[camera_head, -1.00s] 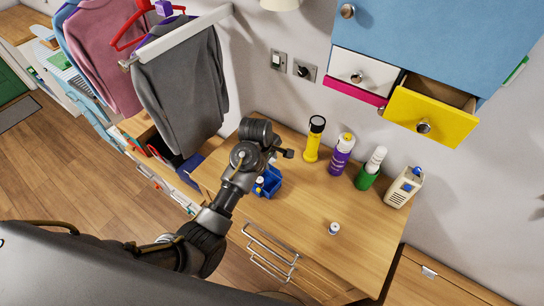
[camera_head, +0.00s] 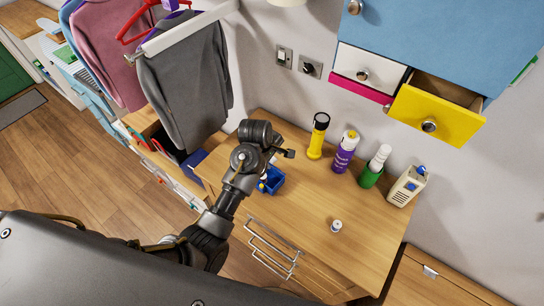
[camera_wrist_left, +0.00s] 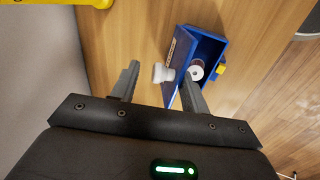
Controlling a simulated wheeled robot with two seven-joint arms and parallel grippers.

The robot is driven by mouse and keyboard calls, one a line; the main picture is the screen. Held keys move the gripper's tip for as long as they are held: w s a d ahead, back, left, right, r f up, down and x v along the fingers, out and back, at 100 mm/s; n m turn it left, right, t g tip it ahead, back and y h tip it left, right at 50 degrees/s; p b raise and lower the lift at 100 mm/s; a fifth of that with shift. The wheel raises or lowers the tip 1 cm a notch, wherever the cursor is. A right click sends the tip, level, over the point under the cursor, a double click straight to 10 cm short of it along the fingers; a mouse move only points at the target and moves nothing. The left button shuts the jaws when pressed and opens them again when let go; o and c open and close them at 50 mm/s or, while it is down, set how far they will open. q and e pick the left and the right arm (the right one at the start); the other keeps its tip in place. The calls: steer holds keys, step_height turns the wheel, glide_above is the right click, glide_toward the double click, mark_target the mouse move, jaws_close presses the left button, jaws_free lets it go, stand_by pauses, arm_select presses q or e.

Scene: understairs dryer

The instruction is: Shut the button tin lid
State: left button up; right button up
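The button tin (camera_head: 273,180) is a small blue box on the wooden worktop, partly hidden by my left arm in the head view. In the left wrist view the tin (camera_wrist_left: 220,48) is open, with a round white and brown item inside. Its blue lid (camera_wrist_left: 178,52) stands raised along the left side, with a white knob (camera_wrist_left: 161,73) sticking out leftward. My left gripper (camera_wrist_left: 158,78) is open, its fingers apart on either side of the knob; I cannot tell whether either touches. In the head view its fingertips are not clear. My right gripper is not in view.
A yellow drawer (camera_head: 433,116) hangs open above. Garments (camera_head: 186,80) hang at left.

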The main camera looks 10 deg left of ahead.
arm_select(q)
steer(key=b+v, duration=0.1)
steer(key=v, duration=0.9)
steer(key=shift+r+b, duration=0.3)
steer(key=shift+r, duration=0.1)
steer(key=shift+s+a, duration=0.1)
